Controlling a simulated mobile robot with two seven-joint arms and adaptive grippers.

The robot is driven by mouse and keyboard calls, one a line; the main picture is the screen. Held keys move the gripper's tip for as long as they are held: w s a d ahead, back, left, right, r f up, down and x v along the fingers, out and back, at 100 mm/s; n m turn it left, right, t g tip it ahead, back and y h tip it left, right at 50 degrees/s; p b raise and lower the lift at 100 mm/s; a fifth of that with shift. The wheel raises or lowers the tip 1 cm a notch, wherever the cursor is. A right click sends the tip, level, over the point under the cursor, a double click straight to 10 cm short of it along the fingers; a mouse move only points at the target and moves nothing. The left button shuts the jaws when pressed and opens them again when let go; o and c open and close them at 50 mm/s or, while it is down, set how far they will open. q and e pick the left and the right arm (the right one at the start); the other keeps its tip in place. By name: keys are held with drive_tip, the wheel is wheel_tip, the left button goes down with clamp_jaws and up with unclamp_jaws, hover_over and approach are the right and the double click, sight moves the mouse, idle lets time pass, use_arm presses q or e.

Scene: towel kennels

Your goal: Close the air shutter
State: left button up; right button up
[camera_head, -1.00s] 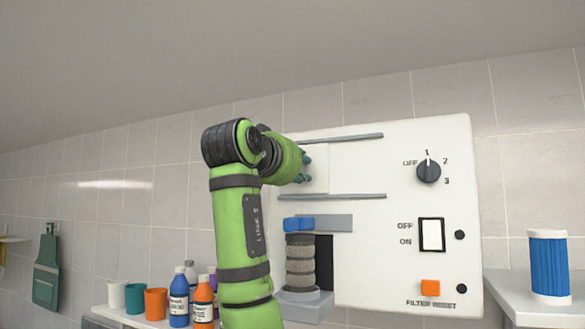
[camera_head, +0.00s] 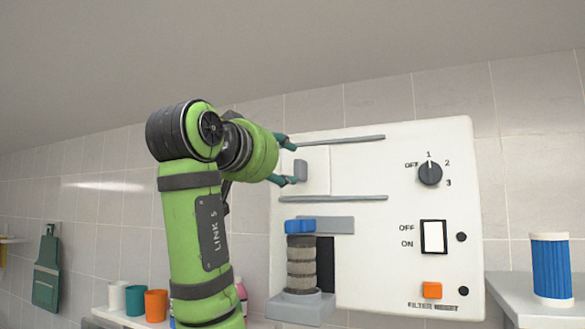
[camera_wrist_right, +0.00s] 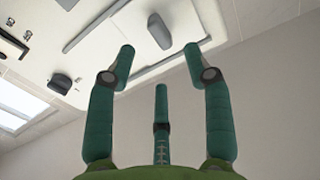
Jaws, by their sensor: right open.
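The white shutter plate (camera_head: 318,170) sits at the left end of two grey horizontal rails on the white wall panel (camera_head: 375,245). Its grey handle (camera_head: 301,169) stands out near the panel's left edge. My right gripper (camera_head: 289,162) is open, with green fingers above and below the handle's height and its tips just left of it. In the right wrist view the gripper (camera_wrist_right: 160,62) is empty, its fingers spread, and the handle (camera_wrist_right: 158,30) shows beyond the tips, apart from them. My left gripper is not in view.
The panel also carries a rotary knob (camera_head: 430,173), a white rocker switch (camera_head: 433,237) and an orange button (camera_head: 432,290). A ribbed grey column with a blue cap (camera_head: 300,226) stands below the shutter. Cups and bottles stand lower left; a blue filter (camera_head: 552,268) stands right.

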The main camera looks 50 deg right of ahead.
drive_tip(key=shift+v, duration=2)
